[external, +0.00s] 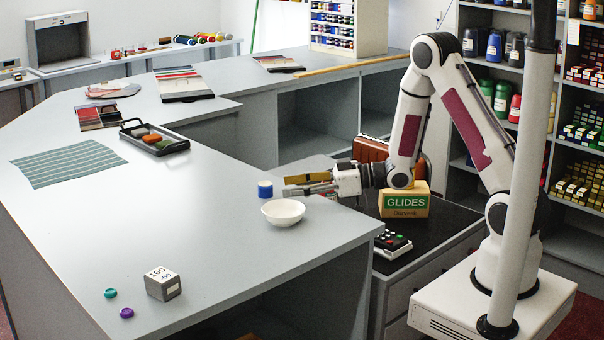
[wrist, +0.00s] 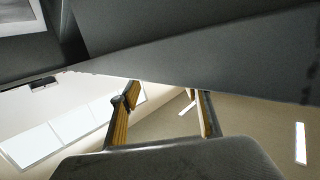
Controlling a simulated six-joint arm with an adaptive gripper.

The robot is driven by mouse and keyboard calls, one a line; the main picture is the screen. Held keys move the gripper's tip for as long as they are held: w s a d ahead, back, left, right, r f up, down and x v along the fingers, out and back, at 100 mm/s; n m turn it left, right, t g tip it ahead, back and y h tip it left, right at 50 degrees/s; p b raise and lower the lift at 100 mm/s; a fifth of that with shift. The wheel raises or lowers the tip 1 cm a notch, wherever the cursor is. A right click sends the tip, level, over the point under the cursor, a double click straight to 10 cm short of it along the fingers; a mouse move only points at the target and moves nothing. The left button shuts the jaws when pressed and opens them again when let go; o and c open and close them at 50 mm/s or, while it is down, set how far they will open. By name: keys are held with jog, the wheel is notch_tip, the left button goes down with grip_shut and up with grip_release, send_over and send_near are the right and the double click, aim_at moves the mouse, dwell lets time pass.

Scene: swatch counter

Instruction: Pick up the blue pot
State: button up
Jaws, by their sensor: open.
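My gripper (external: 287,186) is level and points left, a short way right of the pot, with a gap in the picture between fingertips and pot. In the wrist view my two fingers (wrist: 166,102) are apart with nothing between them. The pot does not show in the wrist view.
A white bowl (external: 283,212) stands just in front of the pot, close under my gripper. A grey block (external: 163,284), a teal pot (external: 111,293) and a purple pot (external: 127,313) are near the front. A black tray (external: 128,125) lies farther back.

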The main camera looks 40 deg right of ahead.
aim_at(275, 196)
jog(key=shift+w+a, duration=0.1)
jog(key=shift+x, duration=2.45)
jog(key=shift+w, duration=0.15)
jog(key=c, duration=1.2)
